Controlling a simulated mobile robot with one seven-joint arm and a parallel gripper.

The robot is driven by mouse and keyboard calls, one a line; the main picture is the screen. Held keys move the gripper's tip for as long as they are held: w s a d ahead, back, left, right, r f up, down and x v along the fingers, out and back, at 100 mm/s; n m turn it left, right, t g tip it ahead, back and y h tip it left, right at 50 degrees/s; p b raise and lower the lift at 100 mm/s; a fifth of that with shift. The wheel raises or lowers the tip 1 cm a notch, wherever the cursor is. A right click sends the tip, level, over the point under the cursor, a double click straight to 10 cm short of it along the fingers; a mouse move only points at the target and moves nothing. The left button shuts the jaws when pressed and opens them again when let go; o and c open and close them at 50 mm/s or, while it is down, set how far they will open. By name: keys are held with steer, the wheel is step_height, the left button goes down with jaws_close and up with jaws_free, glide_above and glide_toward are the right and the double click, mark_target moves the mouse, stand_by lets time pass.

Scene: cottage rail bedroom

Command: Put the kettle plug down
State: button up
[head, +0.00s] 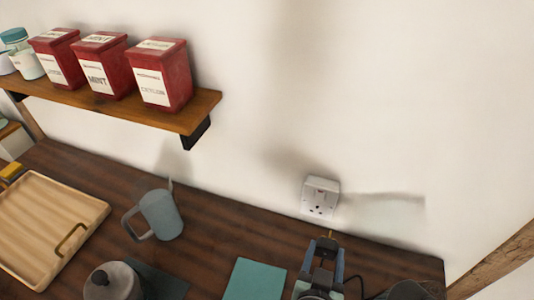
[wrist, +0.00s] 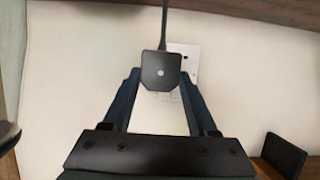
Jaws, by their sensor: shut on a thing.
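The kettle plug (wrist: 161,72) is a black block with a pale dot on its face. My gripper (wrist: 162,78) is shut on it, one finger on each side, and the cord leaves it toward the top of the wrist view. In the head view my gripper (head: 325,255) is low, just in front of and below the white wall socket (head: 320,197). The plug is apart from the socket there, with a small brass-coloured tip pointing up. The socket (wrist: 186,60) is partly hidden behind the plug in the wrist view. A dark rounded object (head: 408,290), perhaps the kettle, is cut off at lower right.
On the dark wooden counter (head: 215,232) are a teal mat (head: 255,279), a grey-blue mug (head: 161,214), a lidded grey pot (head: 112,281) and a wooden tray (head: 45,225). Red tins (head: 160,75) stand on the wall shelf (head: 125,108). Bare counter shows between mug and socket.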

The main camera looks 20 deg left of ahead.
step_height(320, 180, down, 10)
steer(key=shift+a, duration=0.15)
stand_by(0.5)
steer(key=shift+f+b, duration=0.55)
steer(key=o, duration=1.4)
steer(key=shift+c, duration=0.2)
